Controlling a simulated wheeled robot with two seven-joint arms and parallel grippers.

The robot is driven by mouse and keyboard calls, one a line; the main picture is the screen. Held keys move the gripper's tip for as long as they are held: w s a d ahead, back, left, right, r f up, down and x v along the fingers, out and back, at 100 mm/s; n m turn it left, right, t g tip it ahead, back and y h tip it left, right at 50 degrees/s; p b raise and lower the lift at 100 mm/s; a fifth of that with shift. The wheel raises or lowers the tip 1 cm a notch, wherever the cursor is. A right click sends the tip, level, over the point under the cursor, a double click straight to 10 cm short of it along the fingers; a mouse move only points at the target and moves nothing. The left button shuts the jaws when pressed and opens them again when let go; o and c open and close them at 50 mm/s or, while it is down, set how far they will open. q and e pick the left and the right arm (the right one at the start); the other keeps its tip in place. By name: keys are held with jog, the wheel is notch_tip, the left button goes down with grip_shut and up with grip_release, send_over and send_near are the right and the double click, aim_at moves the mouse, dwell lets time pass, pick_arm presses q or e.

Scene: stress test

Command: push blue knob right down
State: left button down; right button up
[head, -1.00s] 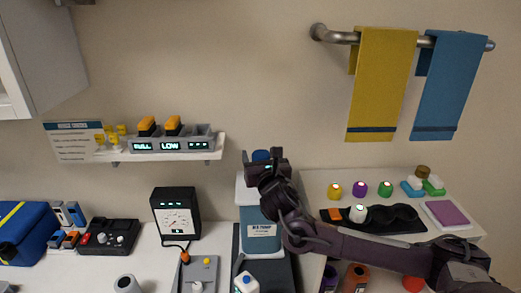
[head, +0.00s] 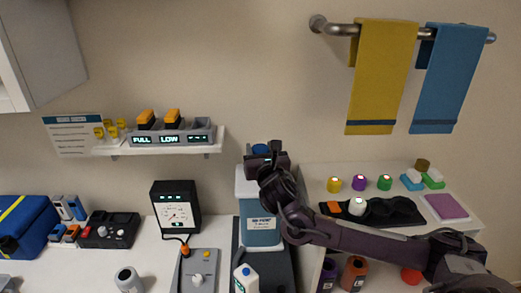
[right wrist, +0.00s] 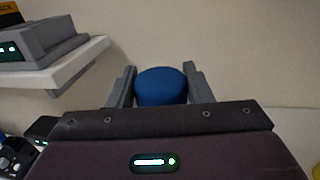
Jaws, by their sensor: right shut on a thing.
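The blue knob (head: 260,149) sits on top of a tall dispenser (head: 247,187) with a white upper part and blue contents, standing against the wall. My right gripper (head: 264,160) reaches to the dispenser's top from the right and is shut on the knob. In the right wrist view the knob (right wrist: 162,86) shows as a round blue top between the two grey fingers (right wrist: 160,88). The gripper hides the knob's lower part and what is under it. My left gripper is in neither view.
A wall shelf (head: 218,136) with a display holder is left of the dispenser. A black gauge box (head: 176,190) and a grey control panel (head: 200,265) stand to its left. A white bottle (head: 246,277) is in front. A side shelf with small coloured items (head: 358,183) is right.

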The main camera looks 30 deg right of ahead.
notch_tip(320, 180, down, 5)
jog(key=b, duration=0.3)
jog(key=shift+r, duration=0.2)
jog(key=o, duration=1.4)
jog(key=shift+c, duration=0.2)
jog(key=shift+s, duration=0.1)
jog(key=b+v, duration=0.3)
jog(key=v, duration=0.4)
jog(key=shift+f+b, duration=0.1)
jog(key=shift+b, duration=0.3)
jog(key=shift+s+a, duration=0.15)
jog(key=shift+s, duration=0.15)
